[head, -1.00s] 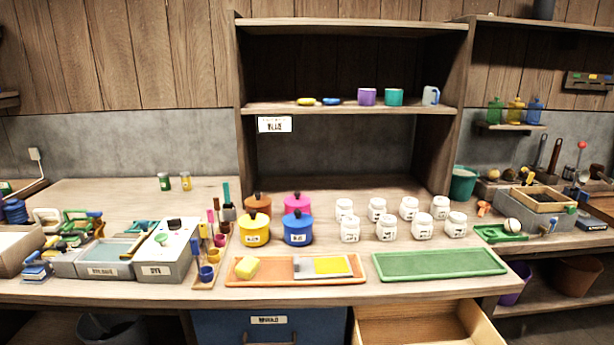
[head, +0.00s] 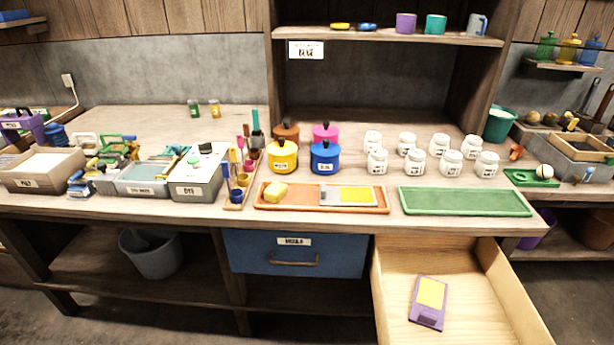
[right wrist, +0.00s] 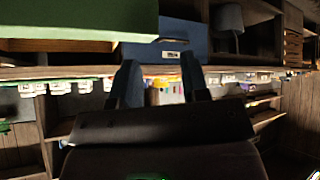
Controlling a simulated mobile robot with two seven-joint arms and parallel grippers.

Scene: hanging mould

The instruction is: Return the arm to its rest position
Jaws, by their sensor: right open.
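My right gripper (right wrist: 160,88) shows in the right wrist view with its two dark fingers apart and nothing between them. The view there is upside down, with the blue drawer (right wrist: 165,45) and the edge of the bench beyond the fingers. Neither of my arms shows in the head view, and my left gripper is in neither view. In the head view an open wooden drawer (head: 395,262) holds a purple and yellow mould piece (head: 430,302) lying on its floor.
The workbench (head: 130,213) carries an orange tray (head: 262,203), a green tray (head: 465,202), several white jars (head: 438,146), and coloured pots (head: 326,156). The open drawer juts out in front. A grey bucket (head: 152,255) stands on the lower shelf. A large green surface (right wrist: 75,20) is close in the right wrist view.

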